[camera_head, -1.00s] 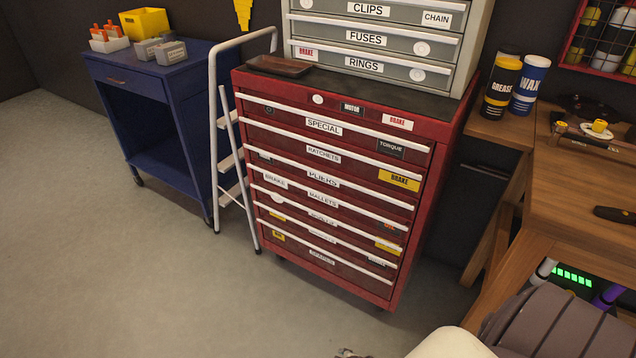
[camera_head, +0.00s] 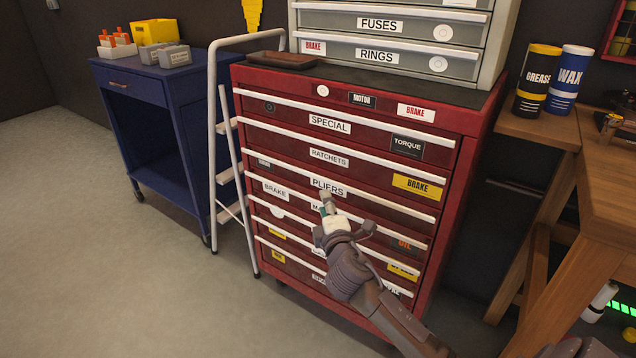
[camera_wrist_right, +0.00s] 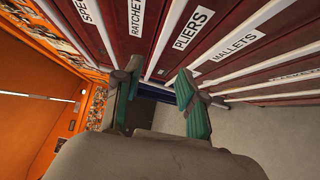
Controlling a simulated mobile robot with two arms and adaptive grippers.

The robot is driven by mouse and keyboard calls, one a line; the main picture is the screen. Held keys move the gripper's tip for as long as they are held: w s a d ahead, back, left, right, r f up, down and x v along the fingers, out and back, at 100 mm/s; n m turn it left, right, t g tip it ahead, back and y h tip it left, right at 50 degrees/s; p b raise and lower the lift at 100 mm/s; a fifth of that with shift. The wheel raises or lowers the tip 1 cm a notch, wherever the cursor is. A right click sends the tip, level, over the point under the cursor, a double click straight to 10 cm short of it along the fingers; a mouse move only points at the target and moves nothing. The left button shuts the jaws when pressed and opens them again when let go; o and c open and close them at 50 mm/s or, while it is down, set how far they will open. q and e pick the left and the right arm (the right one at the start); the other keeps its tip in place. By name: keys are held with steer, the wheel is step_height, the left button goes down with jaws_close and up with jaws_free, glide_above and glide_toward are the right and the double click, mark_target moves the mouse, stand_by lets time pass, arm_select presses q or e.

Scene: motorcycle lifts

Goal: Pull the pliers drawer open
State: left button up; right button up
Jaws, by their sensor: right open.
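The pliers drawer (camera_head: 388,207) is in the red tool chest, below the ratchets drawer, and looks shut. Its white "PLIERS" label (camera_head: 328,186) also shows in the right wrist view (camera_wrist_right: 193,28). A long white bar handle (camera_head: 285,164) runs along its top edge. My right gripper (camera_head: 327,201) is in front of the chest just below this label, hiding part of the drawer below. In the right wrist view its green-padded fingers (camera_wrist_right: 160,88) are apart, and the bar handle runs towards the gap between them. Contact cannot be told. My left gripper is not in view.
A white step stool (camera_head: 214,130) stands close to the chest's left side, with a blue cart (camera_head: 168,105) beyond it. A grey drawer unit (camera_head: 400,22) sits on the chest. A wooden bench (camera_head: 610,190) is at the right. Floor at the left is clear.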

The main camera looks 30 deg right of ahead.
mark_target(317, 178)
steer(key=b+x, duration=0.1)
steer(key=x, duration=0.8)
steer(key=shift+f+b, duration=0.1)
steer(key=shift+b, duration=0.2)
steer(key=shift+x, duration=1)
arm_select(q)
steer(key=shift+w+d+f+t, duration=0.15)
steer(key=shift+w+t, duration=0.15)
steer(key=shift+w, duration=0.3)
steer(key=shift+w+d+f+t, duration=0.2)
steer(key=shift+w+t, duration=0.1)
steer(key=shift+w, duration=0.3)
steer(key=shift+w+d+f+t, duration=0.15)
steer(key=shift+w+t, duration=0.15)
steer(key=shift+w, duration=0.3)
arm_select(e)
steer(key=shift+w+d, duration=0.15)
steer(key=shift+w, duration=0.35)
jaws_close()
